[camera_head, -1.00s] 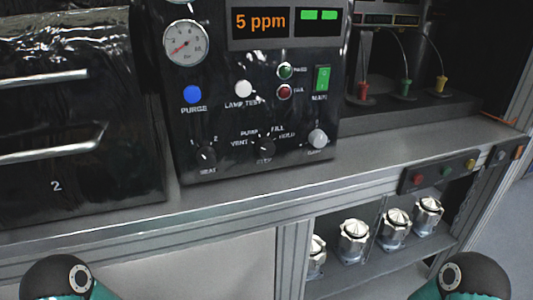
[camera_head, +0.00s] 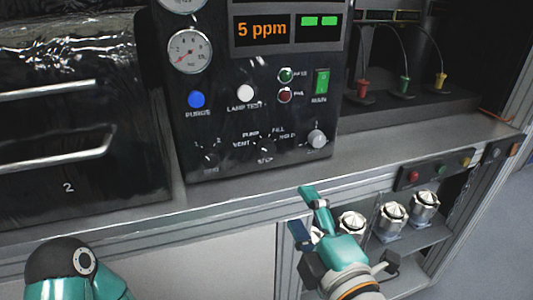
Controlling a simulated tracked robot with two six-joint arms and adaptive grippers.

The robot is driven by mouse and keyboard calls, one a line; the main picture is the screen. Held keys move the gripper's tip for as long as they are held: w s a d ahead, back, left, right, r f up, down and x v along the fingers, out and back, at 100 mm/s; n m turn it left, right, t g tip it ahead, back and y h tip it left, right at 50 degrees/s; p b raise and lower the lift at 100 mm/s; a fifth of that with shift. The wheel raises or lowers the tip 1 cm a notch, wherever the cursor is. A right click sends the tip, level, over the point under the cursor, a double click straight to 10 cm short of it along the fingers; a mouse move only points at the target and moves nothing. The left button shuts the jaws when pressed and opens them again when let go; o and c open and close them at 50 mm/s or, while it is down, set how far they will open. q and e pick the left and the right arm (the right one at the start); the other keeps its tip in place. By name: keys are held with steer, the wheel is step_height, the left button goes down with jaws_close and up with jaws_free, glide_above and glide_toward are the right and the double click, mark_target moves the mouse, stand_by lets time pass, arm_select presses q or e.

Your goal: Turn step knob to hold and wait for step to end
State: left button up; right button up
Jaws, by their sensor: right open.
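The step knob (camera_head: 265,146) is a small black dial low on the black control panel (camera_head: 225,130). The labels VENT, PUMP, FILL and HOLD sit around it, with STEP below. It is too small and dark to tell which label it points at. My right gripper (camera_head: 301,211) is open and empty in front of the bench edge, below and to the right of the knob, apart from it. Its teal fingers point up and left toward the panel. My left arm (camera_head: 75,270) shows at the lower left, but its gripper is out of view.
The panel has a seat knob (camera_head: 210,157), a grey knob (camera_head: 317,138), a blue purge button (camera_head: 196,99), a lamp test button (camera_head: 245,92), a green main switch (camera_head: 321,82) and a display (camera_head: 262,28) reading 5 ppm. Metal housings (camera_head: 392,214) stand on the shelf below.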

steer(key=r, duration=0.1)
steer(key=p, duration=0.5)
glide_toward(269, 151)
steer(key=x, duration=0.8)
steer(key=shift+w+a, duration=0.2)
steer(key=shift+w, duration=0.15)
